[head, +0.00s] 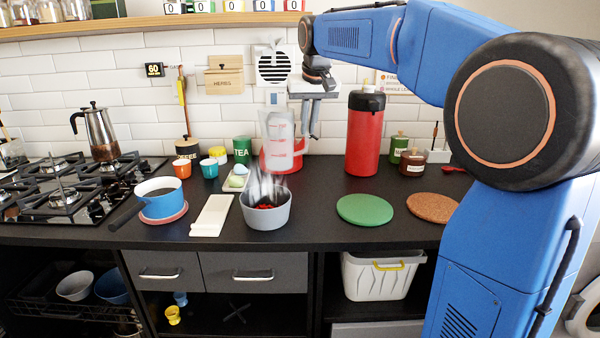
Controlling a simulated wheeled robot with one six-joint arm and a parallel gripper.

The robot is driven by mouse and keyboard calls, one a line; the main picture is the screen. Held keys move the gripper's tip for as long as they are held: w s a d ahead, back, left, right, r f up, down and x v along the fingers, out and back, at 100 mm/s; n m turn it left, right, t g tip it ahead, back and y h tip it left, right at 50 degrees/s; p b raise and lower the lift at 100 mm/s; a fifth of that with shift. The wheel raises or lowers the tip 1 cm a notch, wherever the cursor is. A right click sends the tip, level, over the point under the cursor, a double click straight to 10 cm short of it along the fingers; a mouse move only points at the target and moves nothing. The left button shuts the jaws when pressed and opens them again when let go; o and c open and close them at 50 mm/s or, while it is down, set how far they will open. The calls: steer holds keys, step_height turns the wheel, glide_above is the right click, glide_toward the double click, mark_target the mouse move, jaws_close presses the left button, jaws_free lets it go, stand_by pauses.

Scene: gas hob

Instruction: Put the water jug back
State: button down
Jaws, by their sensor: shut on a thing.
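The water jug (280,135) is clear, with red measuring marks, and appears upright at the back middle of the counter in the head view. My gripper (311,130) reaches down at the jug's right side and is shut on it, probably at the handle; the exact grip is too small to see. A red object (268,160) shows around and behind the jug's lower part. I cannot tell whether the jug's base touches it. A grey pot (266,218) with red contents stands in front of the jug, with white steam rising from it.
A tall red flask (365,135) stands close to the right of my gripper. A green mat (365,209) and a cork mat (434,207) lie in front. A blue saucepan (160,199), a white board (212,216) and small cups are left. The hob (65,190) is far left.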

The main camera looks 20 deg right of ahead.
step_height(320, 180, down, 8)
steer(key=shift+f, duration=0.2)
stand_by(0.3)
steer(key=shift+f, duration=0.1)
steer(key=c, duration=1.8)
jaws_free()
steer(key=shift+c, duration=0.2)
steer(key=v, duration=1.2)
steer(key=s+f, duration=1.4)
steer(key=s, duration=0.3)
steer(key=s+f+n, duration=0.1)
steer(key=s+f, duration=1.2)
steer(key=s, duration=0.5)
steer(key=shift+a+f, duration=0.25)
steer(key=shift+f, duration=0.1)
